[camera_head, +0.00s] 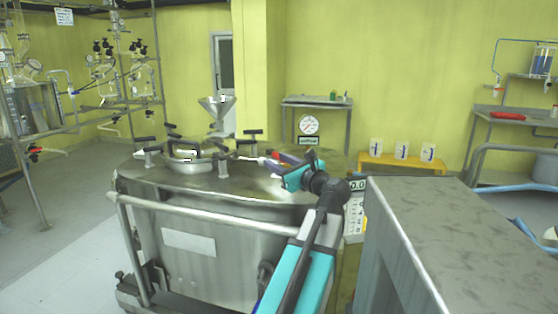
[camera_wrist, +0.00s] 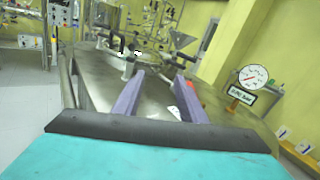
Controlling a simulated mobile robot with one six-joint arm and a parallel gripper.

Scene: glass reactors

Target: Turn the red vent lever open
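A small red part, which looks like the red vent lever (camera_head: 275,155), shows on top of the steel vessel (camera_head: 222,182) in the head view, close to my gripper's fingertips. In the wrist view a small orange-red part (camera_wrist: 189,85) shows just beyond the right finger, partly hidden by it. I cannot tell which way the lever points. My gripper (camera_head: 272,159) is low over the vessel lid. In the wrist view its two purple fingers (camera_wrist: 157,76) stand apart with nothing held between them. I cannot tell whether a finger touches the red part.
A round hatch (camera_head: 190,163) with clamp handles sits on the lid, with a funnel (camera_head: 217,108) behind. A dial gauge (camera_head: 309,124) stands beyond my gripper. A grey cabinet (camera_head: 450,225) fills the near right. Glass rigs stand at left; open floor (camera_head: 55,245) lies at front left.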

